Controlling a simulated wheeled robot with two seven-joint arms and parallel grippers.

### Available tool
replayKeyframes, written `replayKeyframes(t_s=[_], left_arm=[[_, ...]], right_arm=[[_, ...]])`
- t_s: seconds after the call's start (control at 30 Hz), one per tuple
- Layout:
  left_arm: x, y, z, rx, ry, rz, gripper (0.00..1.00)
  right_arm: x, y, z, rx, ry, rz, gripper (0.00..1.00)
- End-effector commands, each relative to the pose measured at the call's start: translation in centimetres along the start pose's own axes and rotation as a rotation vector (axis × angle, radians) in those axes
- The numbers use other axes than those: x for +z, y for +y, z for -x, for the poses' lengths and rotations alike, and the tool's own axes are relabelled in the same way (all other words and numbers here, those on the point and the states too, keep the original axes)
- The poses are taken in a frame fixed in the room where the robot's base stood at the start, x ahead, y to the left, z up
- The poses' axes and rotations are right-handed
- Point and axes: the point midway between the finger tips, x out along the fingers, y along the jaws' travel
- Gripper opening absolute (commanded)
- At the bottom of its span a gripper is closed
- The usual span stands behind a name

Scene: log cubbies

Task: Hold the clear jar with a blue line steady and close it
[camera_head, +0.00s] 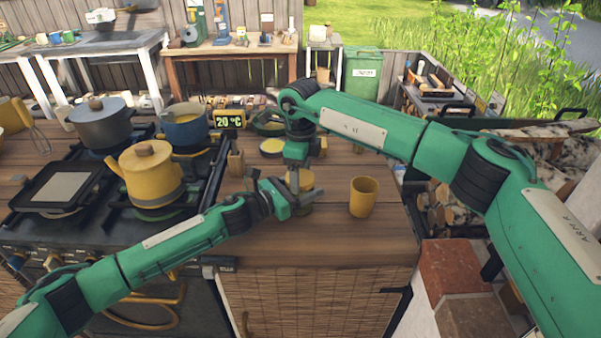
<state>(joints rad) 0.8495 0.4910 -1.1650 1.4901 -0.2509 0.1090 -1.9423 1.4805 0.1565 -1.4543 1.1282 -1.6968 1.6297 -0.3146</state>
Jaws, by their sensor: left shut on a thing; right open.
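A small yellowish container (307,181) stands on the wooden counter, mostly hidden behind my grippers. It seems to be the jar, but I cannot make out clear walls or a blue line. My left gripper (287,198) comes in low from the left and is shut on it. My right gripper (294,183) points down from above at the same spot, open, its fingertips partly overlapping the container in the picture. A round yellow-topped thing (271,147) lies behind them on the counter; I cannot tell whether it is a lid.
An ochre cup (363,197) stands just right of the grippers. The stove holds a yellow kettle (148,172), a blue pot (185,124) and a grey pot (101,122). The counter's front is clear.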

Motion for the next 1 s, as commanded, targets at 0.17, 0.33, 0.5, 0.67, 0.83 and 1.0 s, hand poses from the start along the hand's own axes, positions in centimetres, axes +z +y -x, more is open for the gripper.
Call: replayKeyframes(t_s=[0.17, 0.33, 0.5, 0.67, 0.83, 1.0], left_arm=[[-0.3, 0.1, 0.0, 0.004, 0.005, 0.0, 0.02], [-0.3, 0.0, 0.0, 0.001, 0.004, 0.001, 0.02], [-0.2, -0.1, 0.0, 0.0, 0.004, 0.001, 0.02], [-0.2, -0.1, 0.0, -0.001, 0.004, 0.001, 0.02], [-0.2, -0.1, 0.0, -0.001, 0.003, 0.001, 0.02], [-0.2, -0.1, 0.0, -0.001, 0.003, 0.001, 0.02]], right_arm=[[0.4, 0.3, 2.9, 0.002, -0.008, 0.008, 0.84], [0.2, 0.2, 4.0, 0.003, -0.005, 0.005, 0.84], [0.2, 0.1, 4.0, 0.002, -0.005, 0.003, 0.84], [0.1, 0.1, 4.0, 0.001, -0.005, 0.024, 0.82], [0.2, 0.1, 4.4, 0.0, -0.006, 0.167, 0.82], [0.2, 0.1, 5.0, -0.002, -0.006, 0.423, 0.82]])
